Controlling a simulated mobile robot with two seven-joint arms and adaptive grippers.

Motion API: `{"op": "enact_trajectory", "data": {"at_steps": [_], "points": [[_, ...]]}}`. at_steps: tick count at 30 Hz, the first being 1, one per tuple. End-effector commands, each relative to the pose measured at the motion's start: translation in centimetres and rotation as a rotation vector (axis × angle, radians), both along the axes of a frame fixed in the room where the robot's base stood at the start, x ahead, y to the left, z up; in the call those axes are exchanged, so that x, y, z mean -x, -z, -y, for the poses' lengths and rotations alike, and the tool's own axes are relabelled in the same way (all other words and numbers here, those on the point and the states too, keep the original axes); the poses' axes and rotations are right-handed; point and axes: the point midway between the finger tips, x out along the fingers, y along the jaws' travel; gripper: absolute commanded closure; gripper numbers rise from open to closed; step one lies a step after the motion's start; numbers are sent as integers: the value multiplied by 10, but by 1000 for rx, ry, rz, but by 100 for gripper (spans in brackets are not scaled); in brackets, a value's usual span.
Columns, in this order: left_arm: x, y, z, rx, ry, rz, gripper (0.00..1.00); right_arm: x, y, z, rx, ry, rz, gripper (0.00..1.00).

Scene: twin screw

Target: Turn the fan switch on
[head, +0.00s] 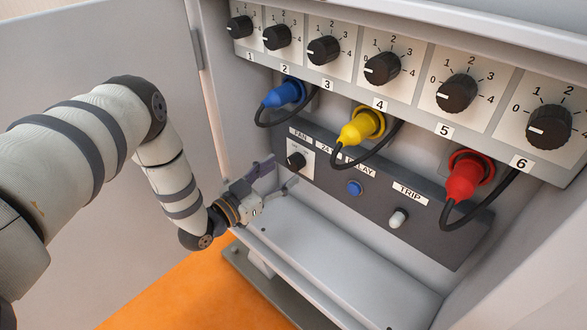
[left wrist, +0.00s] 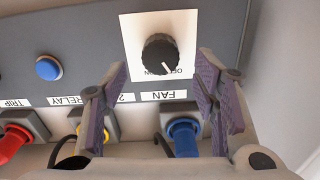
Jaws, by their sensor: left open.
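The fan switch is a black round knob (head: 295,160) on a white plate under the FAN label, at the left end of the dark lower panel. In the left wrist view, which is upside down, the knob (left wrist: 160,54) sits at the upper middle, with a white pointer mark and small partly hidden lettering below it. My left gripper (head: 283,172) is open and empty, just in front of the knob. In the left wrist view its purple-padded fingers (left wrist: 161,68) lie apart on either side of the knob's lower edge; contact cannot be told. My right gripper is not in view.
Blue (head: 285,94), yellow (head: 362,127) and red (head: 467,177) plugs with black cables hang above the panel. A blue button (head: 354,188) and a white TRIP knob (head: 398,218) are to the right. A grey ledge (head: 330,255) lies below; the cabinet door (head: 100,60) is at left.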

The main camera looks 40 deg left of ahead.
Motion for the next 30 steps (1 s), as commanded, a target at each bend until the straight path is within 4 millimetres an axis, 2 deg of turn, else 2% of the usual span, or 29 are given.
{"op": "enact_trajectory", "data": {"at_steps": [3,6,16,17,21,23,30], "points": [[-25,4,2,0,0,0,46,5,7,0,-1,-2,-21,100],[-38,3,3,1,1,-1,46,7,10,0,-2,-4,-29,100],[-45,0,4,1,0,-1,46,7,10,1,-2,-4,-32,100],[-45,0,4,1,0,-1,50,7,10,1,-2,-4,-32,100],[-45,0,4,1,0,-1,82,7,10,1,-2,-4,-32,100],[-45,0,4,1,0,-1,94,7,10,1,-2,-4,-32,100],[-45,0,4,-11,1,-1,94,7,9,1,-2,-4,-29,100]]}}
